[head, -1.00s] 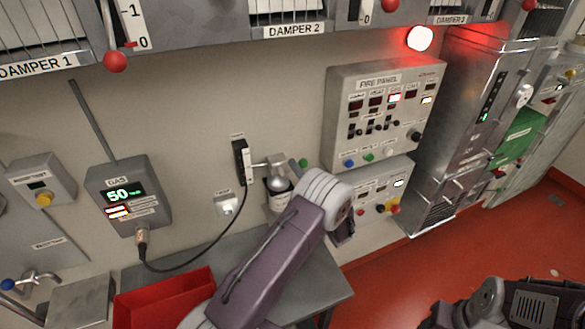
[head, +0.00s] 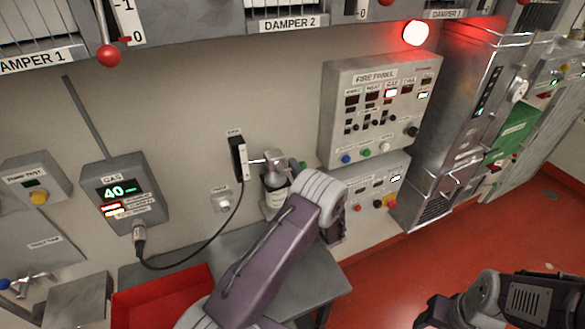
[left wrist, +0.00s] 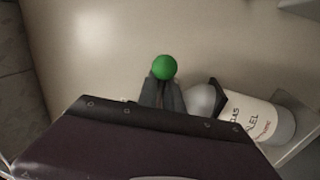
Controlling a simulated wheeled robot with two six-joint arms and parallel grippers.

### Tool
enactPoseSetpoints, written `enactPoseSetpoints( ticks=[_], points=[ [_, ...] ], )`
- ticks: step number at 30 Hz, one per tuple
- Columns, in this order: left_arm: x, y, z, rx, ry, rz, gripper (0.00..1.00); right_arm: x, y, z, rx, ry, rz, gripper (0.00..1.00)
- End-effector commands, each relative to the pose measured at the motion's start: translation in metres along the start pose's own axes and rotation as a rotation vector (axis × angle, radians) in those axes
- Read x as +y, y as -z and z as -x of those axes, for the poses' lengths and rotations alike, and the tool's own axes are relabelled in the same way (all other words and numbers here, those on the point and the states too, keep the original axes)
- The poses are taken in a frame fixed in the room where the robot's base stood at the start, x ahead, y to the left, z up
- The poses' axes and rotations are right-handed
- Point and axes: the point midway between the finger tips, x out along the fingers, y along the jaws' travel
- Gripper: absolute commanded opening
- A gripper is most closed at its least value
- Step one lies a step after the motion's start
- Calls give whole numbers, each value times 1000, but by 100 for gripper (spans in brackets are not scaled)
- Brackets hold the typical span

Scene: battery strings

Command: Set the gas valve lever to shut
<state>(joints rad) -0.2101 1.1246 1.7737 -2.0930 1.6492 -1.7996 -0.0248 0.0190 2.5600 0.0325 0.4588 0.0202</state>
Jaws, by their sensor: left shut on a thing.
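The lever's green ball knob (left wrist: 163,67) shows in the left wrist view between the tips of my left gripper (left wrist: 162,88), which is shut on it. The lever's shaft is hidden by the fingers. In the head view a bit of green (head: 302,165) shows just above my left wrist, and the fingers are mostly hidden behind my arm. My right gripper (head: 432,312) is at the lower right, away from the wall.
The gas box (head: 122,197) on the wall reads 40, with a cable running to a black wall piece (head: 238,157). The fire panel (head: 375,105) is to the right, under a lit red lamp (head: 416,33). A grey table (head: 310,275) and red bin (head: 160,300) are below.

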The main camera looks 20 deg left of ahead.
Motion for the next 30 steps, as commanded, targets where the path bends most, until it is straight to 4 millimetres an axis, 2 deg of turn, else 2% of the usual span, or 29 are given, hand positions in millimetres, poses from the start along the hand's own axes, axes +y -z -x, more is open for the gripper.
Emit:
enactPoseSetpoints(
  ticks=[1,9,10,12,21,23,30],
  points=[
    [4,-5,0,-13,-9,6,0,0,0,0,0,0,0,58],
    [4,-5,0,-14,-8,6,0,0,0,0,0,0,0,58],
    [4,-5,0,-14,-7,6,13,0,0,0,0,0,0,58],
    [3,-5,0,-15,-7,6,31,0,0,0,0,0,0,58],
    [0,-4,3,-12,-2,3,31,0,0,-2,0,0,0,58],
    [-2,-4,11,-13,-1,2,31,0,-1,-8,0,0,0,58],
    [-4,-6,64,-18,-2,4,31,1,-4,-34,0,0,0,58]
  ],
)
